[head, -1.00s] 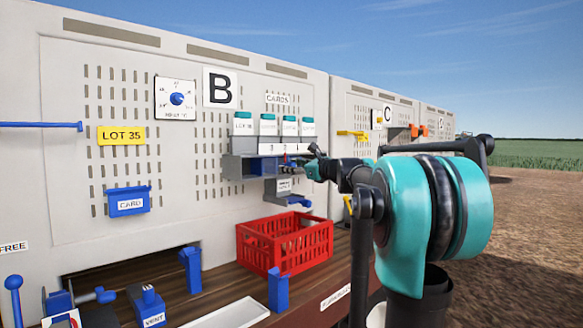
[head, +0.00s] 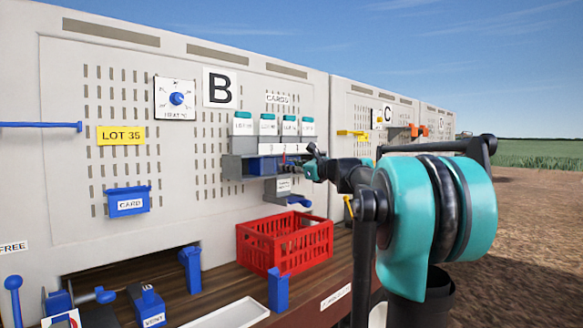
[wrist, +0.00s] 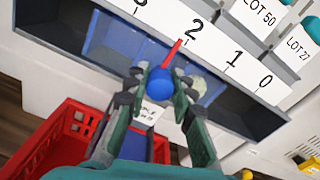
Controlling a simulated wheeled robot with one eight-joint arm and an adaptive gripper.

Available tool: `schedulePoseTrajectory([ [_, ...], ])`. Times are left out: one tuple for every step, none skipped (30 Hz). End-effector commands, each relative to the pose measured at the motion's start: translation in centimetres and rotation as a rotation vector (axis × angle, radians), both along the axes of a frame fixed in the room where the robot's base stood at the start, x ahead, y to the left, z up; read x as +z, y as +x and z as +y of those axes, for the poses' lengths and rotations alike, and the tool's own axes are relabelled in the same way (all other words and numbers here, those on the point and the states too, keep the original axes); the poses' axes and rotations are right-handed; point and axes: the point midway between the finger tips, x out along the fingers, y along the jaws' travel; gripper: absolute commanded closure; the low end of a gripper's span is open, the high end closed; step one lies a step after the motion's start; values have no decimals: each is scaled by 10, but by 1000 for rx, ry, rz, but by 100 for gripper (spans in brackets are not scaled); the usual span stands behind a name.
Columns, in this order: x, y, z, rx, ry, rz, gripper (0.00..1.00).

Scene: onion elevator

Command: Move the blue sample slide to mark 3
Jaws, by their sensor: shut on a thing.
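The blue sample slide (wrist: 110,42) sits in a grey slotted rail (wrist: 52,24) under a white scale in the wrist view. Its blue ball knob (wrist: 160,82) is between the fingertips of my gripper (wrist: 159,88), which is shut on it. A red pointer (wrist: 173,53) above the knob has its tip at the lower left of the numeral 2, on the side toward 3. The numeral 3 is partly cut off at the top edge. In the head view the slide (head: 264,166) shows in the rail, left of my gripper (head: 311,169).
A red crate (head: 285,244) stands on the bench below the rail. Several teal-capped containers (head: 268,125) stand above the scale. A small labelled bracket (head: 284,186) hangs under the rail. A blue CARD holder (head: 128,202) is on the panel to the left.

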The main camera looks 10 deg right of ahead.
Motion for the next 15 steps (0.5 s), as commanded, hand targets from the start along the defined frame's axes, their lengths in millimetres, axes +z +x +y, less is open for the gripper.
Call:
schedulePoseTrajectory([
  [0,-7,9,5,0,0,100],
  [0,-10,14,5,0,0,100],
  [0,-16,22,7,-1,1,100],
  [0,-19,26,7,-1,1,100],
  [-1,-22,31,6,-1,1,100],
  [0,-26,37,6,-1,1,100],
  [0,-29,40,6,-1,1,100],
  [0,-31,43,5,0,0,100],
  [-1,-33,46,4,0,0,100],
  [-1,-35,48,4,0,0,100],
  [0,-36,49,4,0,0,100],
  [-1,-36,50,5,0,0,100],
  [-1,-36,50,5,0,0,100],
  [-1,-37,50,5,0,0,100],
  [-1,-37,50,5,0,0,100],
])
